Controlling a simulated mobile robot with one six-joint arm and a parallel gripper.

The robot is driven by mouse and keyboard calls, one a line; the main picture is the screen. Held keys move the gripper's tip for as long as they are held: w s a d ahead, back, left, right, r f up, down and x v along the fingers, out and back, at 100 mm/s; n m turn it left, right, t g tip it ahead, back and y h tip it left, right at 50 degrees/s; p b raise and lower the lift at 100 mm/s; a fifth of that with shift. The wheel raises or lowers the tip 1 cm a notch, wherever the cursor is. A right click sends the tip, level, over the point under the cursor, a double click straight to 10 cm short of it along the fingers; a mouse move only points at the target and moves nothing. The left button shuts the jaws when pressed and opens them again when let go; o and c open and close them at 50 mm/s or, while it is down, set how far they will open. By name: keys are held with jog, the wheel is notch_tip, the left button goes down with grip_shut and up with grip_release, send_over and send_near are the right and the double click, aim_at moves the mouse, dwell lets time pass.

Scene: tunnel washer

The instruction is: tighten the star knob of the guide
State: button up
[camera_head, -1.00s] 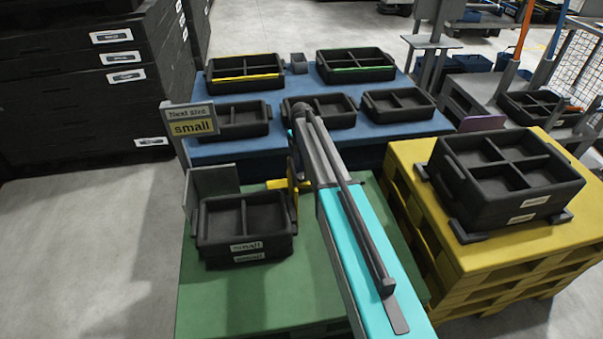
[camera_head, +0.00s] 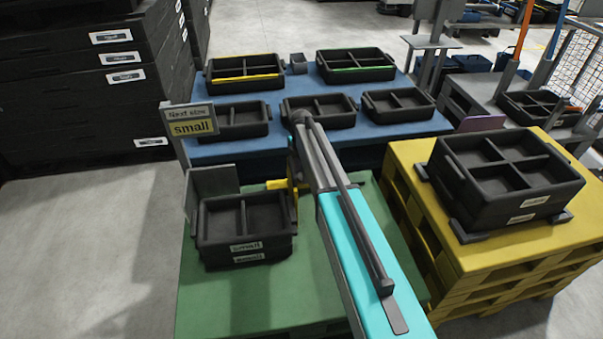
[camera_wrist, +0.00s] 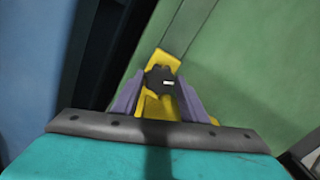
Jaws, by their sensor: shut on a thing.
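The yellow guide (camera_wrist: 170,62) stands on the green table; in the head view it (camera_head: 275,184) shows beside the small black tray, partly hidden behind my arm. The dark star knob (camera_wrist: 160,82) sits on the guide, with a small pale mark on it. My gripper (camera_wrist: 158,95) is shut on the knob, with one purple-grey finger on each side. In the head view my arm hides the gripper and the knob.
The black tray labelled small (camera_head: 246,262) sits on the green table (camera_head: 215,305), left of my arm. A grey stop plate (camera_head: 212,180) and a sign reading small (camera_head: 191,127) stand behind it. The blue table (camera_head: 205,155) with several trays lies beyond; a yellow pallet (camera_head: 405,165) is at right.

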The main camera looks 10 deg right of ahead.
aim_at(301, 176)
jog(key=shift+m, duration=0.3)
jog(key=shift+r+m+p, duration=0.1)
jog(key=shift+m+p, duration=0.6)
jog(key=shift+m, duration=1.2)
jog(key=o, duration=1)
jog(key=shift+o, duration=0.2)
notch_tip(301, 176, up, 14)
jog(key=shift+p, duration=0.3)
